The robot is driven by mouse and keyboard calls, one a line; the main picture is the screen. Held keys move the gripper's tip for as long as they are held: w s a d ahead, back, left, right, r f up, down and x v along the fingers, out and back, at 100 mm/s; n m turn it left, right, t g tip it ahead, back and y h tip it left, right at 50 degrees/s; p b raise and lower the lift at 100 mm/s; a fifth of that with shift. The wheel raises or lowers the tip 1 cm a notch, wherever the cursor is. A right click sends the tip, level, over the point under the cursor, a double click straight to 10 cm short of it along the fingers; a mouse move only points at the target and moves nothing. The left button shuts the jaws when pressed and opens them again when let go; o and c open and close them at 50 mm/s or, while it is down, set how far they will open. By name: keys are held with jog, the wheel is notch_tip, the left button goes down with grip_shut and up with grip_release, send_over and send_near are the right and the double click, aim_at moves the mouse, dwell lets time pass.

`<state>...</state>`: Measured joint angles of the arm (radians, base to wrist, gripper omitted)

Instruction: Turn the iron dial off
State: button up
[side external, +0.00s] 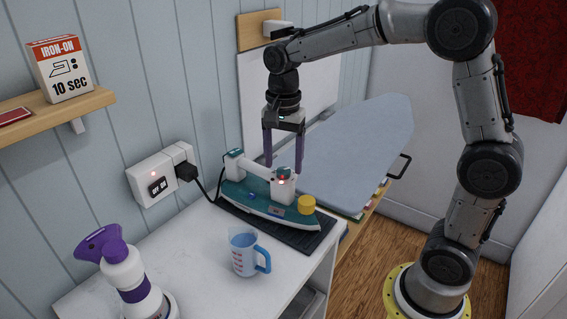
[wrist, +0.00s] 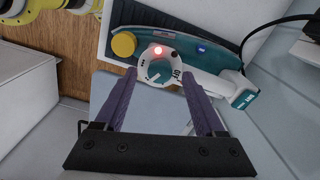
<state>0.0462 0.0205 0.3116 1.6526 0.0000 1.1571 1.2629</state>
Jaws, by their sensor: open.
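The teal and white iron (side external: 256,205) rests flat on a dark mat on the white counter. Its dial (wrist: 160,72), teal with a white pointer, sits on a round white head at one end of the handle. A red light (wrist: 158,50) glows beside the dial. The dial's top shows small in the side view (side external: 283,172). My gripper (side external: 284,164) points down over the iron with its purple fingers apart and empty. In the wrist view the gripper (wrist: 159,78) has its fingertips on either side of the dial; contact cannot be told.
A yellow cap (side external: 306,204) sits on the iron beside the dial head. A blue measuring cup (side external: 244,254) and a spray bottle (side external: 125,280) stand in front. A wall socket (side external: 160,175) holds the iron's black plug (side external: 186,171). An ironing board (side external: 350,145) lies behind the gripper.

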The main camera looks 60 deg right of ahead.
jog(key=shift+f, duration=0.65)
grip_shut()
